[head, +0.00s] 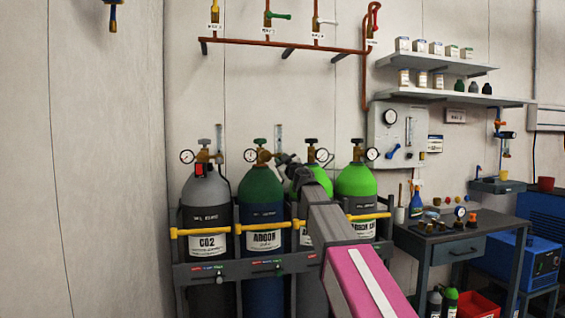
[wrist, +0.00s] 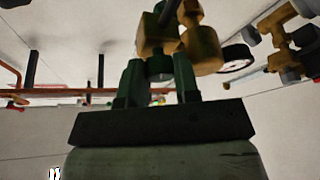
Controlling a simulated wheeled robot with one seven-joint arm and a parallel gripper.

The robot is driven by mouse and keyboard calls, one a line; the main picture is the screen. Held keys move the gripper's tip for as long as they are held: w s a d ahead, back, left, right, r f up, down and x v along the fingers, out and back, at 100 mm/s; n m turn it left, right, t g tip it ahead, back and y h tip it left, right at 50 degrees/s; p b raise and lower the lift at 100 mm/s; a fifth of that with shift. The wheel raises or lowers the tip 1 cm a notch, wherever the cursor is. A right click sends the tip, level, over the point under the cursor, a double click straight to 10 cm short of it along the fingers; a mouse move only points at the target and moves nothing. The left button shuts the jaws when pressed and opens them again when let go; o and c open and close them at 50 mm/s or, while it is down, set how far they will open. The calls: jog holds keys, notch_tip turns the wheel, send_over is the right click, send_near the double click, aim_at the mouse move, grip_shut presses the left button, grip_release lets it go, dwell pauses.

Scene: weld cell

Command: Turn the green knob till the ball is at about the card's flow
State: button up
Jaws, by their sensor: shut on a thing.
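My gripper (head: 286,159) is at the regulator of the dark green argon cylinder (head: 261,187), with my arm crossing in front of the cylinders to its right. In the wrist view my gripper (wrist: 158,82) has its two fingers closed on either side of the small green knob (wrist: 160,67), below brass fittings (wrist: 200,48). The knob is hidden or too small to tell in the head view. A flowmeter tube (head: 278,136) stands upright above the argon regulator. Its ball is too small to make out. I cannot tell which label is the card, and no flow figure is readable.
A grey CO2 cylinder (head: 201,196) stands left and a bright green cylinder (head: 357,182) right, behind yellow bars in a rack (head: 230,270). Round gauges (head: 250,155) stick out beside the regulators. A workbench (head: 450,236) stands to the right.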

jog(key=o, duration=0.9)
jog(key=shift+s, duration=0.1)
jog(key=v, duration=1)
jog(key=shift+s+d+f, duration=0.2)
jog(key=shift+s+f, duration=0.05)
